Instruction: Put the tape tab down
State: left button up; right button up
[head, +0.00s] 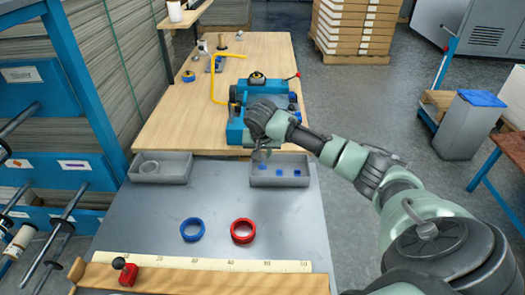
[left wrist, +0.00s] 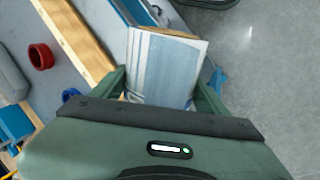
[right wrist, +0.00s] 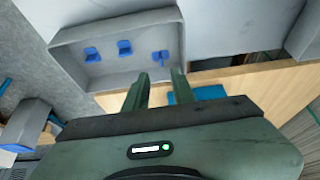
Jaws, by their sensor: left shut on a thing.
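Three blue tape tabs lie in a grey tray (head: 256,182) on the grey table; the tray also fills the top of the right wrist view (right wrist: 70,45). The tab nearest my right gripper (right wrist: 160,57) sits just beyond its fingertips. The other two tabs (right wrist: 125,47) (right wrist: 92,54) lie farther off in the tray. My right gripper (right wrist: 158,76) is slightly open with nothing visible between its fingers, above the tray's far side in the head view (head: 262,155). My left gripper (left wrist: 160,85) is shut on a blue-and-white block (left wrist: 165,65); neither shows in the head view.
A blue machine (head: 237,125) stands on the wooden table behind the tray. A second grey tray (head: 160,178) is at the left. A blue ring (head: 192,230) and a red ring (head: 243,231) lie in front. A ruler (head: 200,264) and wooden strip edge the near side.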

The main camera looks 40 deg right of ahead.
pick_arm(q)
jog(key=shift+f, duration=0.15)
pick_arm(e)
jog(key=shift+v, duration=1.35)
